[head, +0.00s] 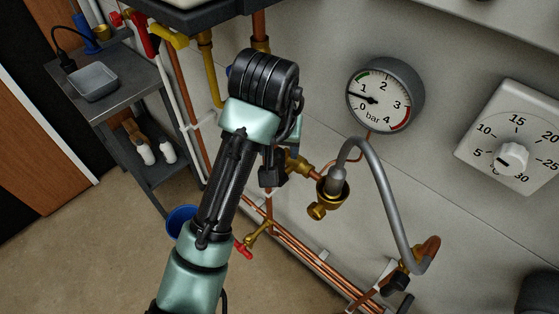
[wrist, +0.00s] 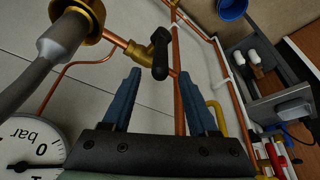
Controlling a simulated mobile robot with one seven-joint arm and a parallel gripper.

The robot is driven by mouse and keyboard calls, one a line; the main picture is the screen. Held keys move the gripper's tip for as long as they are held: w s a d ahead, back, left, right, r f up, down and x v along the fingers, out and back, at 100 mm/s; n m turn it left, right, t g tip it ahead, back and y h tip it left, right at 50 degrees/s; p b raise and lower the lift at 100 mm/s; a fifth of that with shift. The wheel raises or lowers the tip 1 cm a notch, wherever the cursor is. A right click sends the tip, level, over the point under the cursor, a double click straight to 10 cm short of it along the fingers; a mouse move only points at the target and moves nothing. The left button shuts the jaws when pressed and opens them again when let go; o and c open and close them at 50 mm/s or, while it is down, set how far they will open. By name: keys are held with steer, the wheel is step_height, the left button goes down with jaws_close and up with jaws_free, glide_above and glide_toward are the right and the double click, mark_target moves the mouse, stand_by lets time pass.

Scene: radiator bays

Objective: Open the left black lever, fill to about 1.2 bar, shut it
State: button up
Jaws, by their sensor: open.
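The left black lever (wrist: 160,55) sits on a brass valve (wrist: 139,52) in the wrist view, across the short copper pipe to the filling hose. My gripper (wrist: 161,75) is open, its two blue fingers apart, with the lever ahead of and between the fingertips; I cannot tell whether they touch. In the head view the brass valve (head: 297,163) shows just right of my arm, which hides the fingertips. The grey hose (head: 384,190) arches right from the brass cup (head: 331,192). A second black lever (head: 397,281) is at lower right.
A white dial (head: 513,145) is on the wall at right. Copper pipes (head: 310,262) run low along the wall. A red-handled valve (head: 243,248) is below my arm. A grey shelf (head: 120,95) and blue bucket (head: 181,220) stand at left.

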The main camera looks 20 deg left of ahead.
mark_target(279, 154)
steer(key=x, duration=0.5)
steer(key=shift+w+a+f, duration=0.1)
steer(key=shift+w+f, duration=0.1)
steer(key=shift+f, duration=0.1)
jaws_close()
stand_by(1.1)
